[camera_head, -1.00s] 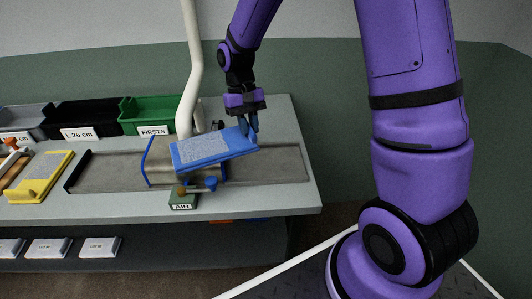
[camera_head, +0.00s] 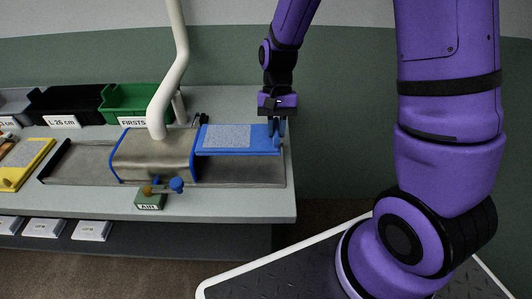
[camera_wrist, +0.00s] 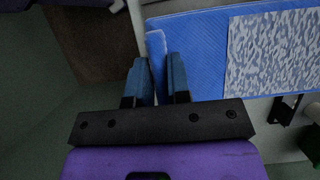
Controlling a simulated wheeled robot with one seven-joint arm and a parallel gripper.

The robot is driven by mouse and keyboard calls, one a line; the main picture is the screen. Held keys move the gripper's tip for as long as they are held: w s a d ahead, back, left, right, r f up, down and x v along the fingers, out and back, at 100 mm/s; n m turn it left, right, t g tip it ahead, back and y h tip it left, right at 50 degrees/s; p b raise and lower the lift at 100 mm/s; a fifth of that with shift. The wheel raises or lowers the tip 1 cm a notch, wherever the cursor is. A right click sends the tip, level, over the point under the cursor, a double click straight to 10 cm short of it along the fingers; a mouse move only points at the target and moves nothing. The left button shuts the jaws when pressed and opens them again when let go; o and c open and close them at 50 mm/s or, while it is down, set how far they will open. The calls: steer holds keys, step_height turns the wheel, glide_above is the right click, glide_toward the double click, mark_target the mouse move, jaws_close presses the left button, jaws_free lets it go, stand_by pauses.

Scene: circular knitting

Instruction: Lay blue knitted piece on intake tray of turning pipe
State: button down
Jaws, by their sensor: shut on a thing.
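The blue knitted piece (camera_head: 237,138) is flat and long, with a speckled grey-white patch; it also shows in the wrist view (camera_wrist: 205,40). My gripper (camera_head: 277,130) is shut on its right end, and the fingers show in the wrist view (camera_wrist: 158,80). The piece lies level over the right-hand part of the tray (camera_head: 262,174) of the turning pipe. Its left end is beside the pipe's blue-rimmed mouth. The turning pipe (camera_head: 153,158) is a metal housing with a pale hose rising from it. I cannot tell whether the piece touches the tray.
A green FIRSTS bin (camera_head: 135,100) and a black L 26 cm bin (camera_head: 68,104) stand at the back left. A green AIR box (camera_head: 150,200) with a blue knob sits in front of the pipe. The table ends just right of my gripper.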

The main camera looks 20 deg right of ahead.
steer(key=shift+f, duration=3.9)
steer(key=shift+f, duration=0.15)
steer(key=c, duration=1.1)
jaws_free()
